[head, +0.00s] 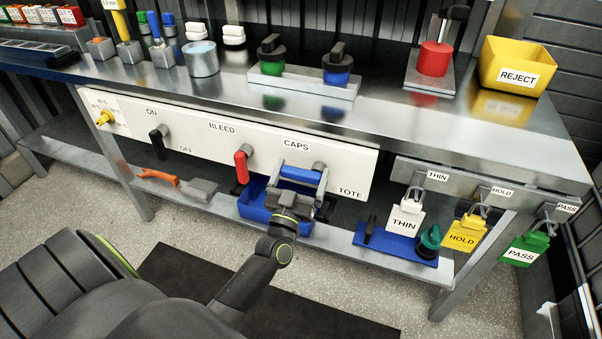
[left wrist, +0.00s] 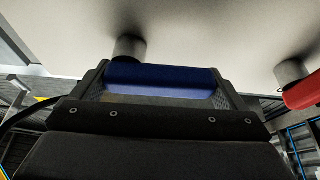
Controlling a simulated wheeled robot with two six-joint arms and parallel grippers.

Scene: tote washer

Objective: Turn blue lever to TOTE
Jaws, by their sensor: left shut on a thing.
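The blue lever (head: 298,174) is on the white panel (head: 345,163). It lies about level, with its round hub (head: 319,166) near its right end. The CAPS label (head: 296,144) is above it and the TOTE label (head: 350,192) is to its lower right. My left gripper (head: 303,175) is shut on the blue lever, with one finger at each end of it. In the left wrist view the blue lever (left wrist: 160,77) fills the space between the fingers, with its hub behind it. My right gripper is not in view.
A red lever (head: 241,166) hangs on the panel to the left, with a black lever (head: 158,140) beyond it. A blue bin (head: 256,208) sits on the shelf below my gripper. White, yellow and green tags hang at the right. The steel counter's edge is above.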

